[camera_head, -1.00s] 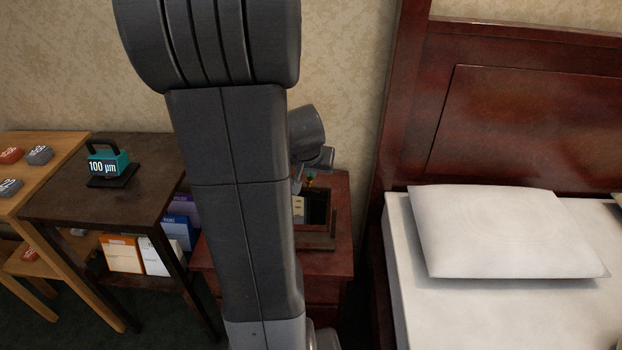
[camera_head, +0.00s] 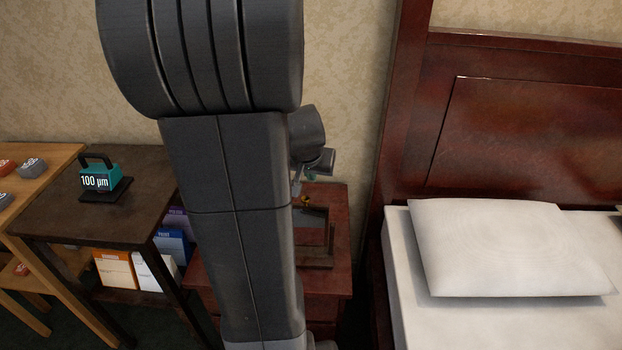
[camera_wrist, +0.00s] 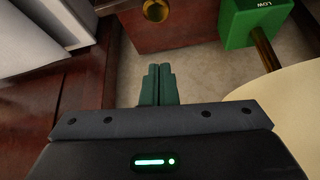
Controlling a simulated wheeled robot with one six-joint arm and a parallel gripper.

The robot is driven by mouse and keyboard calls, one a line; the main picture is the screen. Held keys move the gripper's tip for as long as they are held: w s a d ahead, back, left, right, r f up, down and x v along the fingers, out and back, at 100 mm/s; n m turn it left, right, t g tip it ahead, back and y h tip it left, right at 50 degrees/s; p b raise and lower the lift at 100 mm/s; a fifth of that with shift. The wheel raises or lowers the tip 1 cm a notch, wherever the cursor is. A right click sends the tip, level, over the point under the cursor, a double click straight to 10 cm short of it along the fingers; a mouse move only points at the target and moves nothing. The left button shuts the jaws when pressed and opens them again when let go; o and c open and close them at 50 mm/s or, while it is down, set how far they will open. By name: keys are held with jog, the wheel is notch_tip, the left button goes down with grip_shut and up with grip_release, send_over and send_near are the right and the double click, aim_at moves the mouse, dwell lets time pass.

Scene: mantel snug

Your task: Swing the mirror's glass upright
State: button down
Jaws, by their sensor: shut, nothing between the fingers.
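The mirror (camera_head: 314,262) stands on a red-brown nightstand, partly hidden behind my arm in the head view. Its glass (camera_head: 311,225) shows as a dark grey panel in a wooden frame; I cannot tell its exact tilt. A small brass-coloured bit shows at its top. My gripper (camera_head: 309,178) is above and behind the glass in the head view, mostly hidden. In the wrist view my gripper (camera_wrist: 158,84) has its green fingers pressed together, holding nothing. A brown wooden piece with a brass knob (camera_wrist: 155,9) lies beyond the fingertips, apart from them in the picture.
The nightstand (camera_head: 338,225) stands between a dark side table (camera_head: 60,215) and a bed with a white pillow (camera_head: 510,245). In the wrist view, a green block marked LOW (camera_wrist: 250,25) and a cream rounded surface (camera_wrist: 285,105) are at right.

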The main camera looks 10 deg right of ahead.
jog(key=s+v, duration=0.1)
jog(key=v, duration=0.8)
jog(key=shift+s+a+p, duration=0.25)
jog(key=shift+a+p, duration=0.1)
jog(key=shift+p, duration=0.1)
jog(key=shift+f, duration=0.15)
jog(key=f, duration=0.3)
jog(key=w+f+b, duration=0.1)
jog(key=f, duration=0.2)
jog(key=w+f+b, duration=0.1)
jog(key=f, duration=0.2)
jog(key=shift+d+f, duration=0.1)
jog(key=shift+d, duration=0.1)
jog(key=shift+s, duration=0.1)
